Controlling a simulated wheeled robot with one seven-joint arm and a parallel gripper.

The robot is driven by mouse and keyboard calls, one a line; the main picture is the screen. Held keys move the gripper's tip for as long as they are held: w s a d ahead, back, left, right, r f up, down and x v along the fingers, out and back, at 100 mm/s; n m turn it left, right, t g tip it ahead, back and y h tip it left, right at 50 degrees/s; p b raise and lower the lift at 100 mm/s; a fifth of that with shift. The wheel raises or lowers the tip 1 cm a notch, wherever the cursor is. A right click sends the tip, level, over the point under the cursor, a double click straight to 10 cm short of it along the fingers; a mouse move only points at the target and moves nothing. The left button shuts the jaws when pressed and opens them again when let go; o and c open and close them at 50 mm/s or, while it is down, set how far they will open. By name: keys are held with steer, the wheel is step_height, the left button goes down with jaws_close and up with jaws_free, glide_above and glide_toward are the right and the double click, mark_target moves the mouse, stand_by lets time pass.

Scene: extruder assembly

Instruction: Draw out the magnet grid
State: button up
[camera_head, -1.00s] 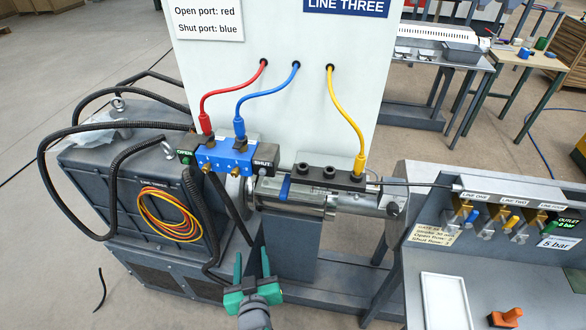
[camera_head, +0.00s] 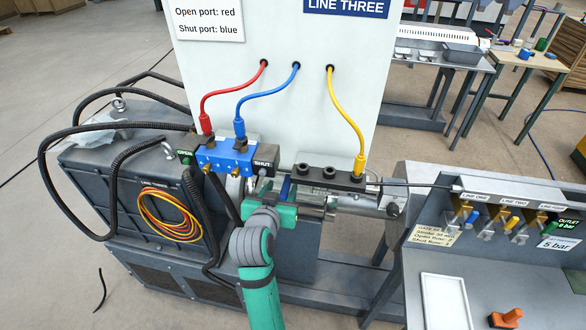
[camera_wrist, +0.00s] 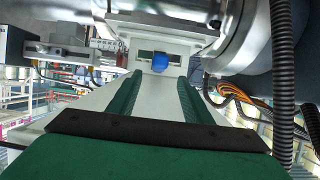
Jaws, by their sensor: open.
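A blue handle (camera_head: 285,187) shows below the black block on the grey machine; it appears to be the magnet grid's handle, and the grid itself is hidden. In the wrist view the blue handle (camera_wrist: 160,62) sits in front of a pale housing, just beyond and between the two green fingers. My gripper (camera_head: 277,199) is open at the front of the machine, close to the handle. The wrist view shows my gripper (camera_wrist: 158,84) with its fingers apart and nothing between them. Whether a finger touches the handle I cannot tell.
A blue valve block (camera_head: 224,158) with red and blue hoses stands left of the handle. A yellow hose (camera_head: 346,115) runs into the black block (camera_head: 330,173) above. A bench (camera_head: 500,265) with valves is at the right. Black corrugated hoses (camera_head: 85,205) loop at the left.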

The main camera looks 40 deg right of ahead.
mark_target(287, 181)
steer(key=shift+x, duration=3.65)
steer(key=shift+s+d, duration=0.1)
steer(key=shift+s, duration=0.05)
jaws_close()
